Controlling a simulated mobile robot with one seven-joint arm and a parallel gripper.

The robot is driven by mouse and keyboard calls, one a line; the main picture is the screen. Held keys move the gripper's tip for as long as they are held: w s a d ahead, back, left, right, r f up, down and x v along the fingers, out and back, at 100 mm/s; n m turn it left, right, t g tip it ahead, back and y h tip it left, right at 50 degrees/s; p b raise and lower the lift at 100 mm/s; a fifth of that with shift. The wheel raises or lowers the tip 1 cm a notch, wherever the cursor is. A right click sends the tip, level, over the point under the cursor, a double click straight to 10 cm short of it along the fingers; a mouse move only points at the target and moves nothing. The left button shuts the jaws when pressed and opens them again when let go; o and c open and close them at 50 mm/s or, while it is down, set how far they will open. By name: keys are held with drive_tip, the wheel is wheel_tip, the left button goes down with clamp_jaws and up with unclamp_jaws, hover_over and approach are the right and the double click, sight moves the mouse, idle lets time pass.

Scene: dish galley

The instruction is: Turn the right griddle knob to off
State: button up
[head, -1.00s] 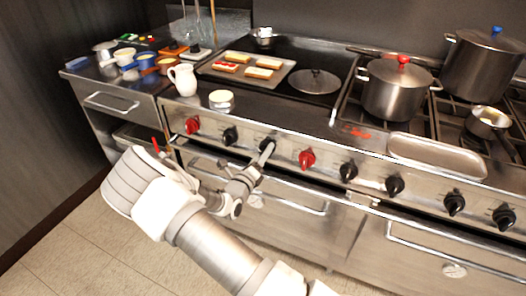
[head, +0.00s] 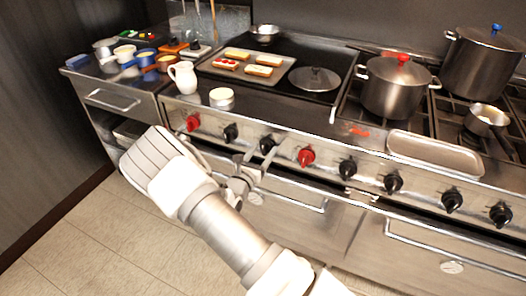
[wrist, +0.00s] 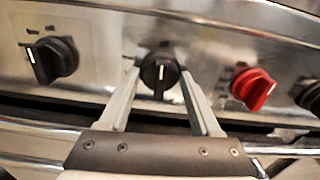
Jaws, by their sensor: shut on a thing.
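A black knob (wrist: 160,72) with a white pointer line sits in the middle of the wrist view. The line stands close to upright there. My gripper (wrist: 160,64) has one fingertip on each side of this knob and is shut on it. In the head view the same knob (head: 267,144) is on the range's front panel, below the griddle (head: 270,102) and just left of a red knob (head: 306,156). My gripper (head: 257,156) reaches up to it from below, and my wrist hides part of the panel underneath.
Another black knob (wrist: 52,60) is to the left and the red knob (wrist: 254,88) to the right, both clear of my fingers. A rail runs below the knobs. A tray of toast (head: 247,66), a white pitcher (head: 183,77) and pots stand above.

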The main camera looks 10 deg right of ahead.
drive_tip(key=shift+m, duration=0.4)
drive_tip(key=o, duration=1.4)
drive_tip(key=shift+c, duration=0.2)
drive_tip(key=p+v, duration=0.1)
drive_tip(key=v, duration=1.6)
drive_tip(key=shift+s, duration=0.2)
drive_tip(key=shift+a+r, duration=0.1)
